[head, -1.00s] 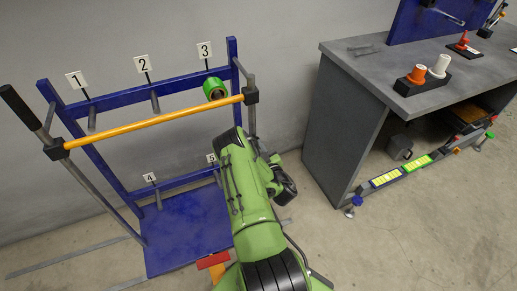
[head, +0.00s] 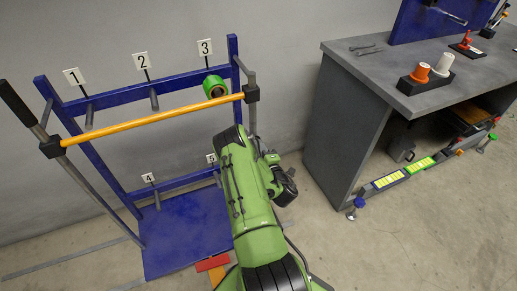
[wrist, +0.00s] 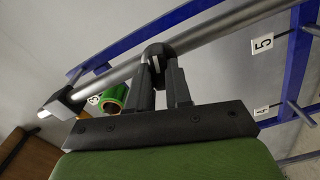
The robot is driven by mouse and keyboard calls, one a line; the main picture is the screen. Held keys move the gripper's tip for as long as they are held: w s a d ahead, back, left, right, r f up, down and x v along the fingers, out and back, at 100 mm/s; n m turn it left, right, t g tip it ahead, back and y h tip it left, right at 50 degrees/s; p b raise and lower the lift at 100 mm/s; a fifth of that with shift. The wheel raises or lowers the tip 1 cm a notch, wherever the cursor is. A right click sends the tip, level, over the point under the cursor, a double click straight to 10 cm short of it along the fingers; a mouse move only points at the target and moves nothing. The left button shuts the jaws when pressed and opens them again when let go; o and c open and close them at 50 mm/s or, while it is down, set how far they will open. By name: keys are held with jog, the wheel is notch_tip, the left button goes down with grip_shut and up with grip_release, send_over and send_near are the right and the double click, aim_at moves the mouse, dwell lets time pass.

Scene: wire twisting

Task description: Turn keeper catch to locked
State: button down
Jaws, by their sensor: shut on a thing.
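In the wrist view my gripper (wrist: 161,70) has its two dark fingers closed around a dark rounded piece (wrist: 155,50) on a grey bar (wrist: 203,37). This piece may be the keeper catch; I cannot read its locked or unlocked position. The grey bar runs slantwise to a black block (wrist: 65,101) at the lower left. In the head view the blue rack (head: 160,95) carries an orange bar (head: 160,117) across its front, with black end blocks. My green arm hides the gripper and the dark piece there.
A green roll (head: 215,86) sits on the rack by label 3, close to the orange bar. Several pegs and number labels stand on the rack. A red piece (head: 212,263) is at its foot.

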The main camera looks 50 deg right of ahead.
jog(key=shift+n, duration=1.5)
jog(key=shift+f, duration=0.1)
jog(key=c, duration=1)
grip_release()
jog(key=shift+c, duration=0.2)
